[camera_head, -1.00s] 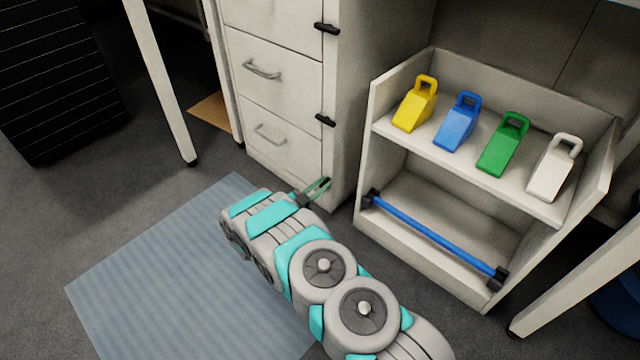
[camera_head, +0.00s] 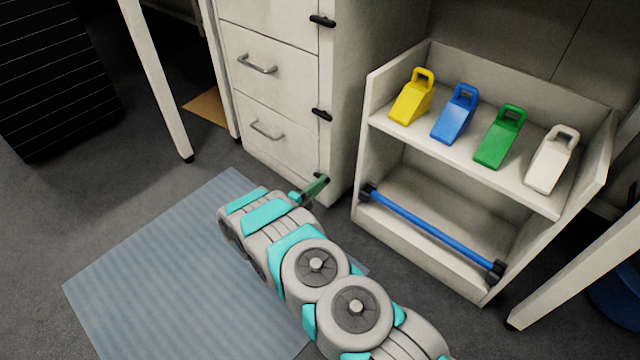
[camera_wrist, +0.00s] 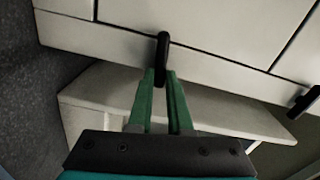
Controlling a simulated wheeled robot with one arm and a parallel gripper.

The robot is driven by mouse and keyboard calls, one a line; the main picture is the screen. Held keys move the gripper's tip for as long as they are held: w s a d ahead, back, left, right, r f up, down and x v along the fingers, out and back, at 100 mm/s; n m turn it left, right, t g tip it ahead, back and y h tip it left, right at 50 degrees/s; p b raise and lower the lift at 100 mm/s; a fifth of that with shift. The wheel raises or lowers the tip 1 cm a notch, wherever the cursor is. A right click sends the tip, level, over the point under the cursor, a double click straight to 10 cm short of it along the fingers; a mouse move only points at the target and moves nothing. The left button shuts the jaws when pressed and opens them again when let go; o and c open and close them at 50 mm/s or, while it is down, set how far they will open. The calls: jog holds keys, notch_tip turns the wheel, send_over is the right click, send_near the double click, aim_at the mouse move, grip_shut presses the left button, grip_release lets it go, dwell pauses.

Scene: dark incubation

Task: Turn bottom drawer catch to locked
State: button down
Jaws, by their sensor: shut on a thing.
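The bottom drawer (camera_head: 277,138) is the lowest of the white cabinet, with a grey bar handle, and looks closed. Its black catch (camera_wrist: 162,55) sits upright in the wrist view, between the tips of my green fingers. My gripper (camera_wrist: 160,77) is shut on the catch's near end. In the head view my gripper (camera_head: 319,184) is at the cabinet's lower front corner and hides most of the catch. I cannot tell from this whether the catch is at locked.
Other black catches (camera_head: 321,114) sit higher on the cabinet's front edge. To the right stands a low white shelf unit (camera_head: 400,250) with yellow, blue, green and white scoop-like things on top and a blue bar (camera_head: 430,232) below. A blue-grey mat (camera_head: 170,270) lies under my arm.

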jog(key=shift+f+m, duration=0.2)
jog(key=shift+m, duration=0.8)
jog(key=c, duration=0.8)
grip_release()
jog(key=shift+c, duration=0.2)
jog(key=shift+s, duration=0.1)
jog(key=v, duration=0.7)
jog(key=shift+s+a, duration=0.25)
